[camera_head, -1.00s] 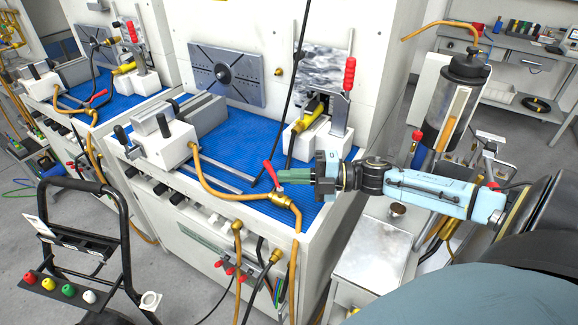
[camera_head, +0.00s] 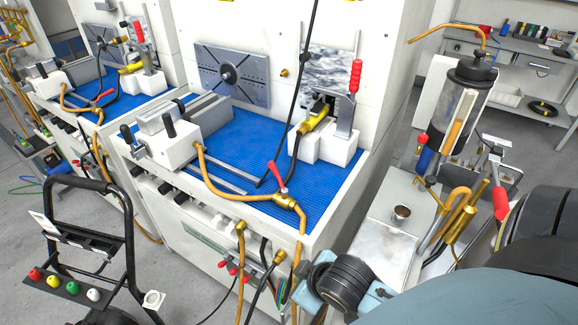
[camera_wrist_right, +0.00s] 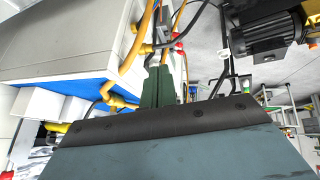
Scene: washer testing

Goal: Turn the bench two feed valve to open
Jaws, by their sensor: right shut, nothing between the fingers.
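The feed valve on the nearer bench is a brass fitting (camera_head: 286,201) in an orange hose at the front right edge of the blue mat. Its red lever (camera_head: 277,175) tilts up and to the left. In the right wrist view the brass fitting (camera_wrist_right: 118,102) lies left of my right gripper (camera_wrist_right: 160,72); I cannot make out its lever there. The right gripper's green fingers are together and empty, apart from the fitting. In the head view my right arm is low, in front of the bench's right corner, and its fingertips cannot be made out. My left gripper is not in view.
A similar bench with another red valve lever (camera_head: 104,96) stands at the left. Hoses and red knobs (camera_head: 232,268) crowd the nearer bench's front. A black cart (camera_head: 88,240) stands front left. A metal side table (camera_head: 378,240) and a cylinder (camera_head: 462,105) are at the right.

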